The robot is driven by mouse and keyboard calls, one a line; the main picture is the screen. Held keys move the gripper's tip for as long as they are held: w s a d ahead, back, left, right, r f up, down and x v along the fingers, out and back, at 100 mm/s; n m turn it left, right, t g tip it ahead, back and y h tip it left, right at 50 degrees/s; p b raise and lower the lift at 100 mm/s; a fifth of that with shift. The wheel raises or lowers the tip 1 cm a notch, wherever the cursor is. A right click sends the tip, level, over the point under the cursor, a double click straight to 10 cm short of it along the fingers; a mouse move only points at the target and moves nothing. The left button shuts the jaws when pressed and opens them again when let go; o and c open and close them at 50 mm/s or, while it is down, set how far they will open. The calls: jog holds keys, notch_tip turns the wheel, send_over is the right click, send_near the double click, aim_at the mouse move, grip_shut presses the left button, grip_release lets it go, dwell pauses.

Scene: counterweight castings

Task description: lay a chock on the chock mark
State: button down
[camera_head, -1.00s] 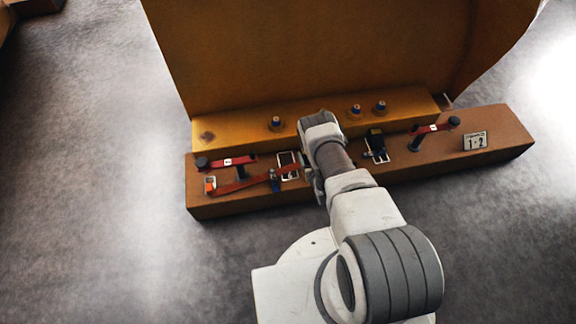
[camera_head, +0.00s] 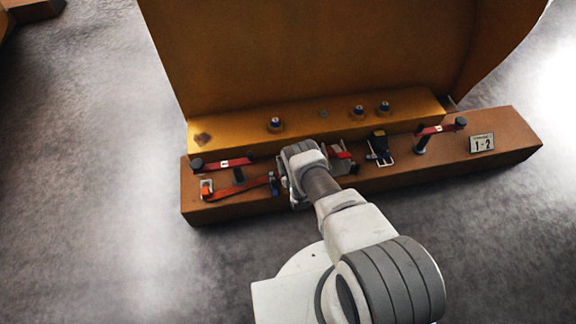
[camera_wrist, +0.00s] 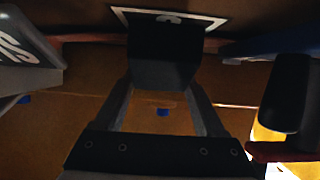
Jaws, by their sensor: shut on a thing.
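My gripper (camera_wrist: 164,92) is shut on a dark chock (camera_wrist: 163,66), which sits between its two fingers in the wrist view. Behind the chock, at the top, a white-outlined mark (camera_wrist: 202,22) with a figure shows, partly covered by the chock. I cannot tell if the chock touches the surface. In the head view my gripper (camera_head: 291,184) is over the left part of the brown beam, its fingertips mostly hidden by my wrist. Another white-outlined mark (camera_head: 386,160) lies to the right, with a black and yellow piece (camera_head: 378,140) at its far edge.
Red clamp arms stand on the beam, left (camera_head: 222,163) and right (camera_head: 438,128). A red strap (camera_head: 235,188) lies left of my gripper. A grey and red fitting (camera_head: 341,157) is just right of it. A "1-2" plate (camera_head: 482,143) is at right. The yellow casting rises behind.

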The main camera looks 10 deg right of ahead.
jog(key=shift+r, duration=0.1)
grip_release()
jog(key=shift+s, duration=0.1)
dwell(0.3)
